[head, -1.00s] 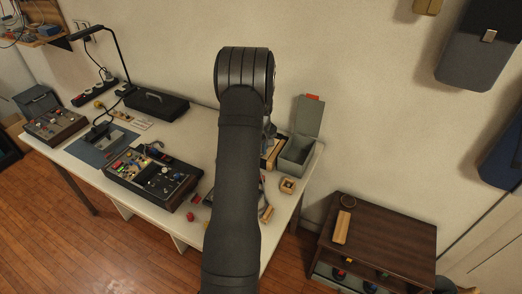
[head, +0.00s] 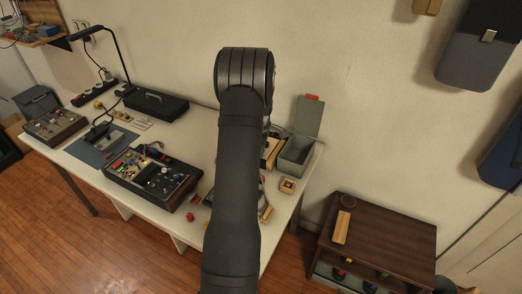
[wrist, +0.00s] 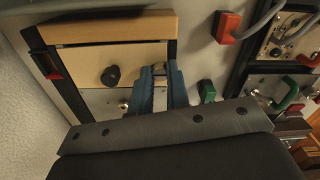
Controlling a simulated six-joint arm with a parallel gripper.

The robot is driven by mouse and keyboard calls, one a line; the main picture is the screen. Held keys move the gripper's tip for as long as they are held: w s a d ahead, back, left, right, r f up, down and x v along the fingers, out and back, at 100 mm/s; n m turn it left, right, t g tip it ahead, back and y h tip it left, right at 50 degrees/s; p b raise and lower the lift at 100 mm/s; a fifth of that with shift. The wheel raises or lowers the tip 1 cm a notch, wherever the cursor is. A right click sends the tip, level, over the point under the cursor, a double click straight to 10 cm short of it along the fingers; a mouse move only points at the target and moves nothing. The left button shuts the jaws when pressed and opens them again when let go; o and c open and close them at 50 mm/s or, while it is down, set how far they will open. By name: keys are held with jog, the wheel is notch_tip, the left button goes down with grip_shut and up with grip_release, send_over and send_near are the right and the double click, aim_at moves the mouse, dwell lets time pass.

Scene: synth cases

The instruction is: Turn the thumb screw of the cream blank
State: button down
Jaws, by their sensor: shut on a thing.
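The cream blank (wrist: 82,62) is a tan, light-toned panel in a dark-framed case in the wrist view. A black knob (wrist: 111,76) stands on it, left of my gripper. My gripper (wrist: 160,77) has blue fingers and is shut on a small pale, metallic piece (wrist: 159,68) at the panel's right end. This looks like the thumb screw, but the fingers cover most of it. In the head view my arm hides the gripper; part of the tan case (head: 271,152) shows beside it.
A red connector (wrist: 228,27) with a grey cable and a green one (wrist: 207,91) lie right of the gripper. An open grey box (head: 296,151) stands at the table's right end. A dark instrument case (head: 150,178) stands left of my arm.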

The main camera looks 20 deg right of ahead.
dwell(0.4)
jog(key=c, duration=1.3)
grip_release()
jog(key=shift+c, duration=0.2)
notch_tip(320, 180, up, 18)
jog(key=shift+f, duration=0.25)
jog(key=shift+f, duration=0.1)
notch_tip(320, 180, down, 17)
jog(key=shift+f, duration=0.15)
